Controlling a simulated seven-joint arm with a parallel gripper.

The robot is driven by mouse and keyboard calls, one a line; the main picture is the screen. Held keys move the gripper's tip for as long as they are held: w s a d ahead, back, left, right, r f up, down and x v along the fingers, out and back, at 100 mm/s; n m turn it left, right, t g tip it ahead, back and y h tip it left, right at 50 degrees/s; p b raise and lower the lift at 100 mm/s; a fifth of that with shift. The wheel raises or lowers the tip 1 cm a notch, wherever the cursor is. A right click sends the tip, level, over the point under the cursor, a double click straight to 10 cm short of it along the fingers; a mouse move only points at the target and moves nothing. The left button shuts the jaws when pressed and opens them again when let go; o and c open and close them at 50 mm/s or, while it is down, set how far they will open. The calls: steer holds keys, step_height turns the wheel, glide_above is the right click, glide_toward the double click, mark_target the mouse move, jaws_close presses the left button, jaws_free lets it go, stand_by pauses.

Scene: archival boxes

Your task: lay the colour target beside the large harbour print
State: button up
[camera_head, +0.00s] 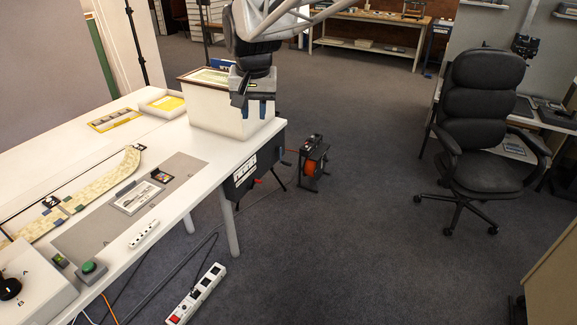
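A grey print (135,197) with a pale border, which looks like the harbour print, lies flat on a grey mat (92,233) on the white table. A small dark card with coloured patches (161,176), which looks like the colour target, lies on the mat just beyond the print's upper right corner. A narrow gap seems to separate them. My gripper (251,106) points down in front of the white box, well to the right of the card. Its fingers look apart, with nothing clearly between them.
The white box (213,115) stands at the table's far right corner, with a framed picture (208,77) on top. A yellow-filled tray (163,103) stands left of it. A patterned strip (75,195), white block (143,233) and green button (93,269) lie around the mat.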

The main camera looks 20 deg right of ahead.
steer(key=s+d+f+n, duration=0.1)
steer(key=s+d+f, duration=0.1)
steer(key=s, duration=0.7)
steer(key=s+d+f+n, duration=0.1)
steer(key=s+d+f, duration=0.1)
steer(key=s, duration=0.8)
steer(key=s+d+f, duration=0.3)
steer(key=s+f, duration=0.1)
steer(key=s, duration=0.5)
steer(key=shift+s+f+n+t, duration=0.25)
steer(key=shift+n+t, duration=0.15)
